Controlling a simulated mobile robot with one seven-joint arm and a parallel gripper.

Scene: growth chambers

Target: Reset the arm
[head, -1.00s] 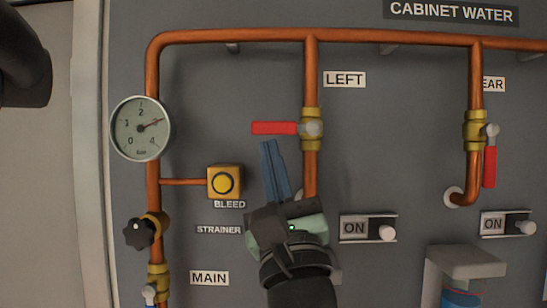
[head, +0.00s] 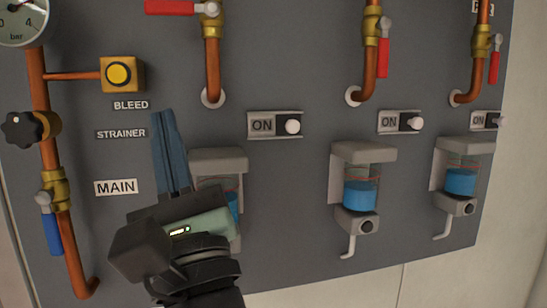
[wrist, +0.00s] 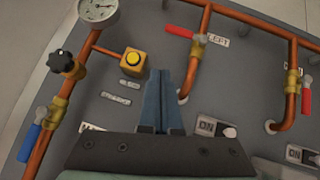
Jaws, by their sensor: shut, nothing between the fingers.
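My gripper (head: 170,150) points up in front of the grey panel in the head view, its blue fingers together with nothing between them. It is left of the first ON slide switch (head: 274,124) and right of the MAIN (head: 116,187) and STRAINER labels. In the wrist view my gripper (wrist: 162,100) lies below the yellow BLEED button (wrist: 132,60). My gripper and wrist hide part of the leftmost blue-liquid bottle unit (head: 218,163).
Copper pipes (head: 368,60) carry valves with red levers (head: 384,52). A blue-lever valve (head: 52,232) and a black knob (head: 18,129) are at left. Two more bottle units (head: 360,190) (head: 460,180) stand at right. The panel's lower right is bare.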

